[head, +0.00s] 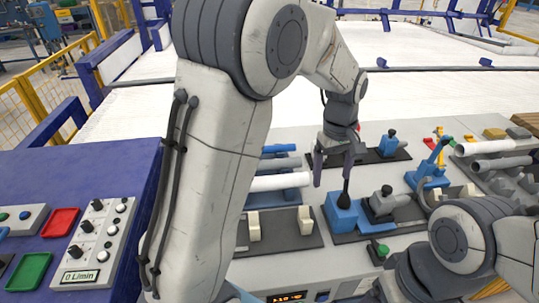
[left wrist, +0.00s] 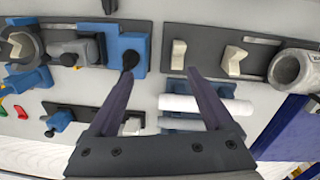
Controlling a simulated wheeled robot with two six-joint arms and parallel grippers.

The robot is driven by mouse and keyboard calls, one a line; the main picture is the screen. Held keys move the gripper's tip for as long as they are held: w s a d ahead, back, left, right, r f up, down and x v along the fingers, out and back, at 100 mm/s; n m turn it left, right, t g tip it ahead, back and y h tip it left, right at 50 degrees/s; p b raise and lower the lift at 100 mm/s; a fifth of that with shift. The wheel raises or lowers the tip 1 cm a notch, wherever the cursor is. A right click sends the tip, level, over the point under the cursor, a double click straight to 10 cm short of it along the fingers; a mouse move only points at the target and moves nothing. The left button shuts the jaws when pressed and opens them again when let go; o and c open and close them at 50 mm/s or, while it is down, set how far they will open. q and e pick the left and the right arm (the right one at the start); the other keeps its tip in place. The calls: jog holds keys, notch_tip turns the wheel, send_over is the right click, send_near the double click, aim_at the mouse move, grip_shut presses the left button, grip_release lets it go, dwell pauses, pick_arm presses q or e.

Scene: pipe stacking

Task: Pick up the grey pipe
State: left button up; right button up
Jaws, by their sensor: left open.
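A grey pipe (head: 502,162) lies at the right of the bench in the head view, beside a white pipe (head: 486,147). A second greyish pipe (head: 280,163) lies left of centre, partly hidden behind my left arm, with another white pipe (head: 282,182) in front of it. My left gripper (head: 334,172) is open and empty, pointing down over the bench just right of the second group. In the left wrist view, my left gripper's fingers (left wrist: 155,86) are spread apart, and the white pipe (left wrist: 205,104) passes by one finger. My right gripper is out of view.
A blue block with a black knob (head: 341,212) stands just in front of the left gripper. A blue valve stand (head: 430,172) rises to the right. A control panel (head: 97,243) sits at the left.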

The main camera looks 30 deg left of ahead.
pick_arm(q)
jog(key=w+a+f+n+p, duration=0.1)
jog(key=w+a+f+n, duration=0.1)
jog(key=w+a+n, duration=0.75)
jog(key=n+p, duration=0.2)
jog(key=n, duration=0.5)
send_near(263, 163)
jog(key=shift+w+f+m+y, duration=0.1)
jog(key=shift+w+m+y, duration=0.1)
jog(key=shift+m+y, duration=0.1)
notch_tip(263, 163, down, 5)
jog(key=shift+a+r+p, duration=0.1)
jog(key=shift+r+p, duration=0.1)
jog(key=shift+p, duration=0.3)
notch_tip(263, 163, down, 5)
jog(key=shift+w+r+p, duration=0.1)
jog(key=shift+w+p, duration=0.05)
jog(key=shift+p, duration=1)
jog(key=shift+f, duration=0.45)
grip_shut()
